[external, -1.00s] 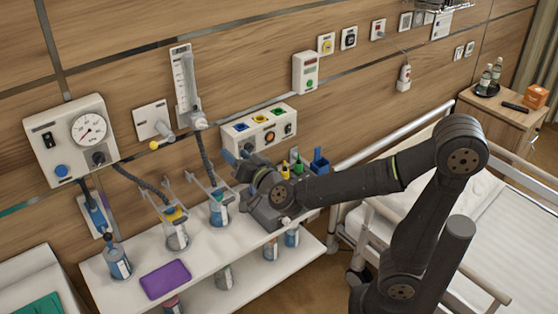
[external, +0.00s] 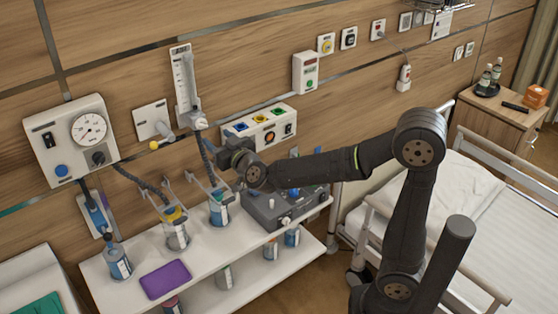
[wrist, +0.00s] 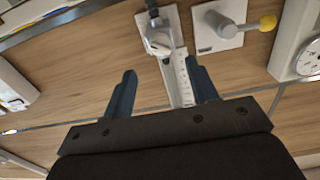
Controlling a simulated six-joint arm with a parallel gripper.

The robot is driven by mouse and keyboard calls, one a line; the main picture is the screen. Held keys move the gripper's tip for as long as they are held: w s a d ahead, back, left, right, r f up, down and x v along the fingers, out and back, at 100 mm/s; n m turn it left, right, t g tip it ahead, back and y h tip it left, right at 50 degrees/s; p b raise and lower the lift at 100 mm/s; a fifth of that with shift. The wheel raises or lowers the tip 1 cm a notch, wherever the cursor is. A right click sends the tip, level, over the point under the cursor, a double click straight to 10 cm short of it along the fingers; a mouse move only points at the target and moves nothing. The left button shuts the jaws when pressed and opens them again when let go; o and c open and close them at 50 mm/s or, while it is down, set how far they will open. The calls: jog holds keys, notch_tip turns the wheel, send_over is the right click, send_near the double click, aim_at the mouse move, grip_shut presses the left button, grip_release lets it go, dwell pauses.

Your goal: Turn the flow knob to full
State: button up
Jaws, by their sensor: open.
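The flowmeter (external: 183,80) is a clear upright tube on a white plate on the wood wall. Its pale flow knob (external: 199,123) sits at its lower end, with a hose hanging below. In the wrist view the flowmeter is upside down, and the knob (wrist: 158,42) shows ahead of my fingertips, near the middle. My gripper (external: 212,147) is below and slightly right of the knob in the external view. In the wrist view my gripper (wrist: 162,75) is open, its two blue fingers apart and empty. The knob is not between the fingers. Its setting cannot be read.
Left of the flowmeter is a wall plate with a yellow-tipped lever (external: 154,145), then a gauge panel (external: 75,140). A white box with coloured sockets (external: 258,128) is close on the right. Jars and a grey unit (external: 290,207) stand on the shelf (external: 205,262) below.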

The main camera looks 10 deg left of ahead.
aim_at(204, 127)
jog(key=x, duration=0.8)
jog(key=c, duration=1)
jog(key=shift+o, duration=0.2)
jog(key=shift+s, duration=0.1)
